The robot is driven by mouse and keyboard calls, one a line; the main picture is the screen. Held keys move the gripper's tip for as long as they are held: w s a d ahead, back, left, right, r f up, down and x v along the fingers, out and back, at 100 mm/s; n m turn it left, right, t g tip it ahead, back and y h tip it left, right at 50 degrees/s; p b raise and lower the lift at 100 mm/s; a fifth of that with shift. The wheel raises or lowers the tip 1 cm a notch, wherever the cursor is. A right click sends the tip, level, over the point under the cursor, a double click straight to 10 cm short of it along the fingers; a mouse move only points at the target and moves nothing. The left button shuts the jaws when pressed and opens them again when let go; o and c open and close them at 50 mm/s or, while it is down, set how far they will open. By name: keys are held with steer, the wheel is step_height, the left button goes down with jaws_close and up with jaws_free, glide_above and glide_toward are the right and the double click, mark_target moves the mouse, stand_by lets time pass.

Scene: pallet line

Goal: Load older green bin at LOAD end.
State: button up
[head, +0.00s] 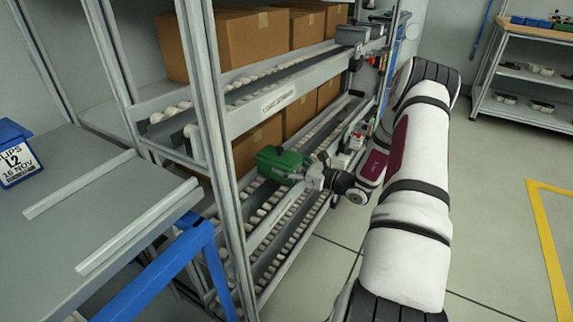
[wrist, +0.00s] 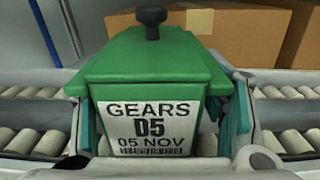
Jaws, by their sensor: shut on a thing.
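A green bin (head: 281,163) with a dark knob on top is held at the lower roller lane of the flow rack. In the wrist view the green bin (wrist: 152,60) fills the middle, and its label (wrist: 152,128) reads GEARS D5 05 NOV. My gripper (head: 312,174) is shut on the green bin, with teal fingers (wrist: 238,112) on both sides of it. The bin looks upright, over or on the rollers (wrist: 285,125); I cannot tell whether it touches them. No second green bin shows clearly.
Brown cartons (head: 237,42) stand on the upper lane and others behind the lower lane. A rack post (head: 212,110) stands left of the bin. A grey table (head: 95,200) with a blue bin (head: 15,155) labelled L2 is at left. Floor at right (head: 480,190) is clear.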

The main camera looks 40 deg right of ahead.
steer(key=o, duration=1.8)
steer(key=shift+f, duration=0.1)
